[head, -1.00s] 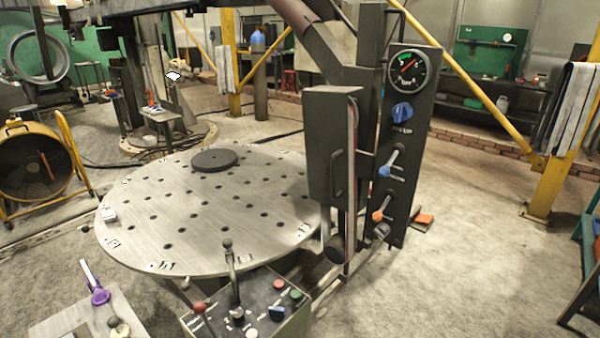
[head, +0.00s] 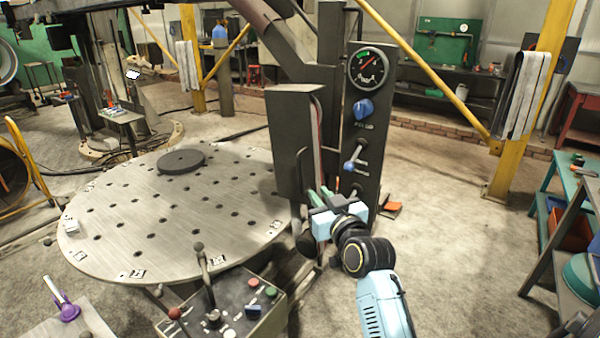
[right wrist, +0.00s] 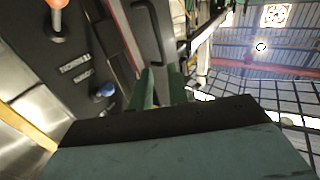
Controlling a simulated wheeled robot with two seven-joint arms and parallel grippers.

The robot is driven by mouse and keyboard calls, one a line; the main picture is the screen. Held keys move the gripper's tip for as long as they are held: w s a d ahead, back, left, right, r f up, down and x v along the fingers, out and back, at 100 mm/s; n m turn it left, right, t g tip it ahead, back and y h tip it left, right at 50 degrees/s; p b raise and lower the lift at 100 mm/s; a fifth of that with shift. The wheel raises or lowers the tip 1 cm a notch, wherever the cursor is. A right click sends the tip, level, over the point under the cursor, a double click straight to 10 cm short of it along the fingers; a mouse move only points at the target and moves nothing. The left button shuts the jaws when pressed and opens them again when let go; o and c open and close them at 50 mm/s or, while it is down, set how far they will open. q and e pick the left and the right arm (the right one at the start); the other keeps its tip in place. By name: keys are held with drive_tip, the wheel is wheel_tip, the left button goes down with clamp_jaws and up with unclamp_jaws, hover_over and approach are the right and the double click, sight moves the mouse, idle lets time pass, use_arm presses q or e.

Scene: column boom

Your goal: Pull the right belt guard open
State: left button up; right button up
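The belt guard (head: 289,130) is a dark box on the left side of the column. It has a vertical bar handle (head: 302,176) low on its face. The right wrist view shows the handle (right wrist: 150,35) ahead of my fingers, near the top. My right gripper (head: 321,194) is just right of the guard's lower part, below the blue lever. Its two green fingers are apart with nothing between them, and they also show in the right wrist view (right wrist: 162,88). The handle appears clear of the fingers. My left gripper is not in view.
The control panel (head: 366,130) with gauge, blue knob (head: 363,108) and blue-tipped lever (head: 349,165) stands close right of the guard. The round table (head: 130,215) is to the left. A lever box (head: 240,310) is in front. The floor at right is fairly clear.

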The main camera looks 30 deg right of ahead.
sight(301, 172)
drive_tip(key=w, duration=0.4)
drive_tip(key=w+d, duration=0.1)
drive_tip(key=w, duration=0.3)
drive_tip(key=w+d, duration=0.1)
drive_tip(key=w, duration=0.3)
drive_tip(key=shift+w+d, duration=0.25)
drive_tip(key=shift+w, duration=0.15)
drive_tip(key=shift+c, duration=0.4)
clamp_jaws()
drive_tip(key=shift+f, duration=0.1)
